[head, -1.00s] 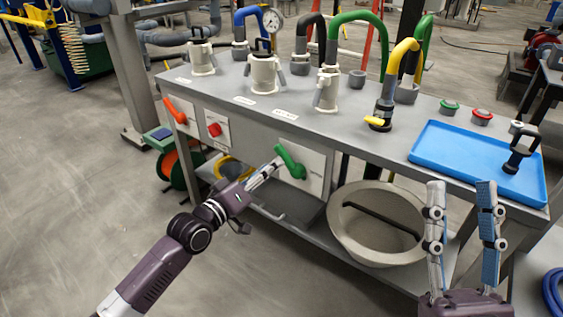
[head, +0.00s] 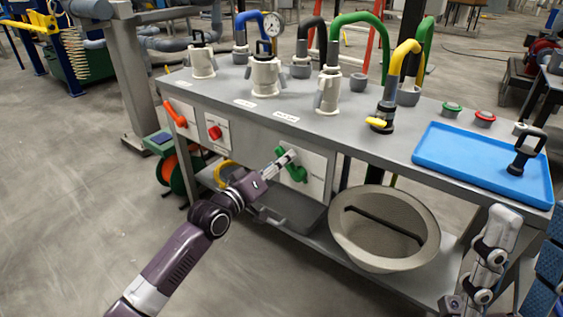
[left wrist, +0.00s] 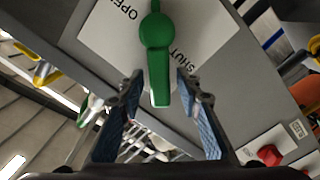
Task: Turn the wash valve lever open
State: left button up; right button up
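The green wash valve lever (head: 298,172) sits on a white plate (head: 316,172) on the front of the bench, partly hidden by my left gripper (head: 288,158). In the left wrist view the lever (left wrist: 157,50) points down the picture, its free end between my two fingers. The plate (left wrist: 100,35) reads OPEN to the left and SHUT beside the lever on the right. My left gripper (left wrist: 159,80) is open, with a gap showing on each side of the lever. My right gripper (head: 522,245) is open and empty at the lower right, partly cut off.
A red knob (head: 214,132) and an orange lever (head: 175,113) are on the same front to the left. A beige basin (head: 385,225) stands on the shelf below. A blue tray (head: 470,160) and several hose fittings are on the bench top.

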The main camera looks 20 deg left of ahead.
pick_arm(q)
grip_shut()
